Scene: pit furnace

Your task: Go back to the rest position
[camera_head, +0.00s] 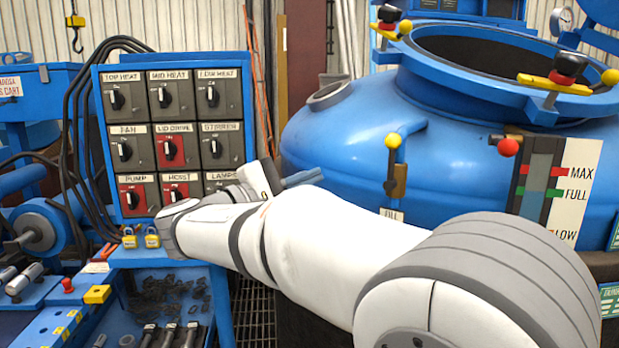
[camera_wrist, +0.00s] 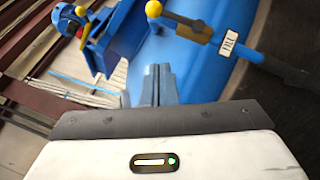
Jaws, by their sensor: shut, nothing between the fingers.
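My white arm reaches from the lower right across the head view toward the switch panel (camera_head: 176,62). My gripper (camera_head: 312,176) sits at its end, just right of the panel and in front of the blue furnace vessel (camera_head: 345,135). In the wrist view my gripper (camera_wrist: 158,70) points toward the blue vessel wall (camera_wrist: 205,75). Its two grey-blue fingers are together with nothing between them. The FILL lever with a yellow knob (camera_head: 393,141) is to the right of the fingers; it also shows in the wrist view (camera_wrist: 153,9). The gripper appears apart from panel and vessel.
The vessel's open mouth (camera_head: 470,32) is at upper right, with a level gauge (camera_head: 536,178) below. A blue bench with tools (camera_head: 45,335) is at lower left. Black cables run beside the panel.

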